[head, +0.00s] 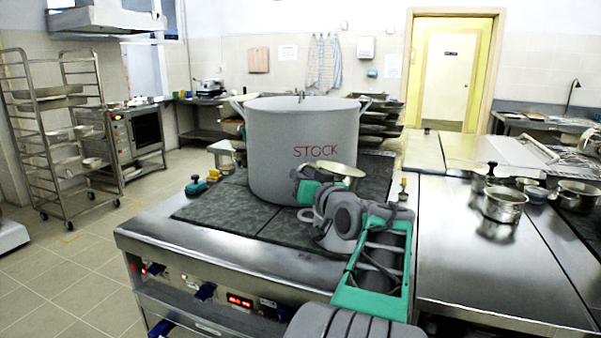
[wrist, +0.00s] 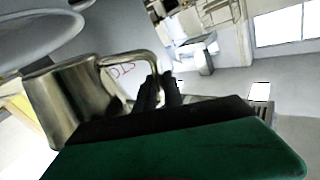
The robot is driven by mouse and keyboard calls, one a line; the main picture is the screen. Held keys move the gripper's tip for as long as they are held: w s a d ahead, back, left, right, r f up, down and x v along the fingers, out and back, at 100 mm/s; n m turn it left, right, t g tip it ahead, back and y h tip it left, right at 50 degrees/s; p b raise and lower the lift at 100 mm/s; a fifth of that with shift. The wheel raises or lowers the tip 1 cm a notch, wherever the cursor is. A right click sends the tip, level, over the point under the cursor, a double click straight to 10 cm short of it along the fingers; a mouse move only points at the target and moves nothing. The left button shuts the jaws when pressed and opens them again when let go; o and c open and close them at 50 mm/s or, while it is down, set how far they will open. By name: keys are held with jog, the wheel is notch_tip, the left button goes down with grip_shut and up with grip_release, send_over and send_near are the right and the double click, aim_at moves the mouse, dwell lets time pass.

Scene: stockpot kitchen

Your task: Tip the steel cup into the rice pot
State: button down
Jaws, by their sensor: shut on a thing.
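My gripper (wrist: 160,88) is shut on the looped handle of the steel cup (wrist: 62,105), which fills the left of the wrist view. The cup's contents are not visible. In the head view my gripper (head: 310,188) is in front of the large grey pot marked STOCK (head: 290,125). A pale oval top (head: 345,170) shows just behind my wrist; I cannot tell whether it is the cup or another vessel. No pot is clearly marked as the rice pot. Red letters of the stock pot (wrist: 120,70) show through the cup's handle.
The stock pot stands on a dark hob (head: 225,208). On the steel counter (head: 480,260) at right are a steel pot (head: 503,208), another pot (head: 578,192) and smaller vessels. The counter's front is clear. A wheeled rack (head: 55,140) stands at left.

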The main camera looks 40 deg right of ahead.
aim_at(302, 167)
jog(key=shift+d+r+m+p, duration=0.1)
jog(key=shift+r+m+p, duration=1.1)
jog(key=shift+r+p, duration=1.55)
jog(key=d+r+m+p, duration=0.1)
jog(key=m+p, duration=0.1)
jog(key=p, duration=0.3)
jog(key=s+d+r+m+p, duration=0.1)
jog(key=p, duration=0.4)
jog(key=shift+d+r+m, duration=0.25)
jog(key=shift+d+m, duration=0.15)
jog(key=s+d+m+p, duration=0.3)
jog(key=d+m+p, duration=0.4)
jog(key=d, duration=0.3)
jog(key=s+d+r+m+p, duration=0.1)
jog(key=s+d+m+p, duration=0.3)
jog(key=d+m+p, duration=0.3)
jog(key=shift+d+r+p, duration=0.2)
jog(key=shift+d+p, duration=0.95)
jog(key=shift+d, duration=0.4)
jog(key=shift+w+a+y, duration=0.1)
jog(key=shift+w+y, duration=0.05)
jog(key=shift+y, duration=0.15)
